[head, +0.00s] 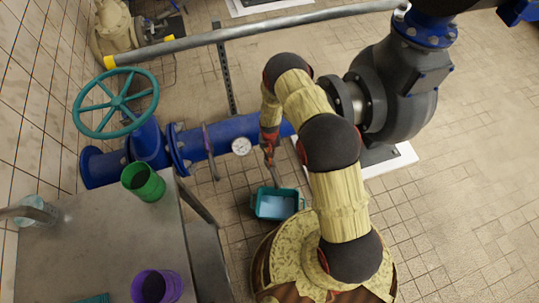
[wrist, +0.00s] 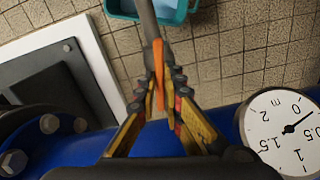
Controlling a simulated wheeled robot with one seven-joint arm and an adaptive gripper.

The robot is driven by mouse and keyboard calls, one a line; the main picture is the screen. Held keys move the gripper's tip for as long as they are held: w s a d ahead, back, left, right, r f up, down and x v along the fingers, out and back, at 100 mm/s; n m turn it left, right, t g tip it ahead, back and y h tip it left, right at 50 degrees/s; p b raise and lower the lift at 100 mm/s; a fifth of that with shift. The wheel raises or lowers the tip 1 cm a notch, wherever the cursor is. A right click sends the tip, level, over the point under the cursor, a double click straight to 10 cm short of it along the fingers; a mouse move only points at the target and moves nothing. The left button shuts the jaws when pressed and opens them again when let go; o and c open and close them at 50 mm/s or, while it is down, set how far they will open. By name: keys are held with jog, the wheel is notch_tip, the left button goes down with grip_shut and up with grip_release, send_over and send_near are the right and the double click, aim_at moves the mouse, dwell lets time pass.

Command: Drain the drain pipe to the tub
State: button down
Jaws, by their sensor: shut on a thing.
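My gripper (head: 268,145) reaches down beside the blue pipe (head: 225,133). In the wrist view my gripper (wrist: 160,88) is shut on a narrow orange handle (wrist: 158,62). The grey drain pipe (wrist: 148,18) runs from near the handle toward the tub. The teal tub (head: 255,207) stands on the tiled floor below, and its rim (wrist: 181,16) shows at the top of the wrist view. A pale blue surface shows inside the tub; I cannot tell if it is water. The fingers partly hide the handle and its joint to the pipe.
A white-faced gauge (head: 241,146) sits on the blue pipe close to my gripper. A teal handwheel (head: 115,103) stands at the left. A metal table (head: 95,235) at the lower left bears a green cup (head: 143,182) and a purple cup (head: 172,284). A dark pump (head: 405,85) stands right.

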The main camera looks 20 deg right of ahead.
jog(key=shift+n, duration=1.2)
jog(key=c, duration=1.9)
grip_release()
notch_tip(320, 180, up, 12)
